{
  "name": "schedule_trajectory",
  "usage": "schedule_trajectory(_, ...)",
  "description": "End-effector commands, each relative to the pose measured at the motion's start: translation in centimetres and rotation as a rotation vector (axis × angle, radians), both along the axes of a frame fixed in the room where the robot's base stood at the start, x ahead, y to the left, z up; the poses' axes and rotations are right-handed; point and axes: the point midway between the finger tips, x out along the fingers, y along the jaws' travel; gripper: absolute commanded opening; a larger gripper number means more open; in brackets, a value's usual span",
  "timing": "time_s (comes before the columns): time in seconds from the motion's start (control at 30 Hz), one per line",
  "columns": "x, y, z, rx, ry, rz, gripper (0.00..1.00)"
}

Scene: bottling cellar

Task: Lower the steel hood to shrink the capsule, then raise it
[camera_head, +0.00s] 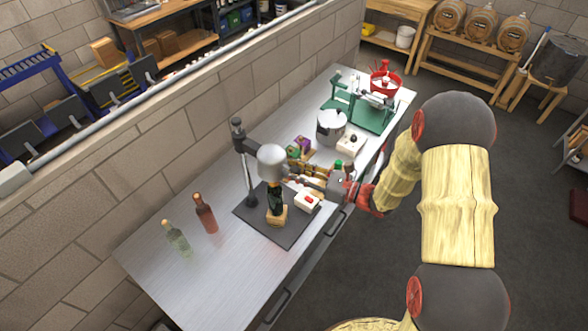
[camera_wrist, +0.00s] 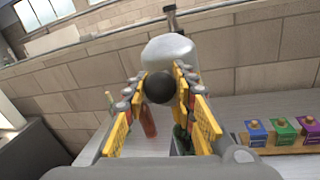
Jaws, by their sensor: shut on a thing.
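A dark green bottle (camera_head: 275,203) stands upright in a wooden block (camera_head: 277,218) below the hood. Its top is close to the hood's lower edge or hidden by it; I cannot tell which, and the capsule is not clear. In the wrist view the hood (camera_wrist: 171,50) is just beyond my gripper (camera_wrist: 159,88). My gripper is shut on the black ball knob (camera_wrist: 159,87) in front of the hood. The bottle (camera_wrist: 182,138) shows partly below, behind the fingers.
A white box with a red button (camera_head: 308,201) sits right of the bottle. A red bottle (camera_head: 205,213) and a clear green bottle (camera_head: 176,238) stand at the left. A pot (camera_head: 331,126) and a green machine (camera_head: 372,113) are farther back. The bench's front left is clear.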

Motion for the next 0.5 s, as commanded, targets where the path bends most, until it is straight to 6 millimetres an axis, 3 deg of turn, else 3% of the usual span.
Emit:
schedule_trajectory(0.03, 0.0, 0.0, -1.7, -0.001, 0.003, -0.002, 0.00)
schedule_trajectory(0.3, 0.0, 0.0, -7.0, 0.000, 0.005, -0.002, 0.00)
schedule_trajectory(0.5, 0.0, 0.0, -8.5, -0.002, 0.003, -0.001, 0.00)
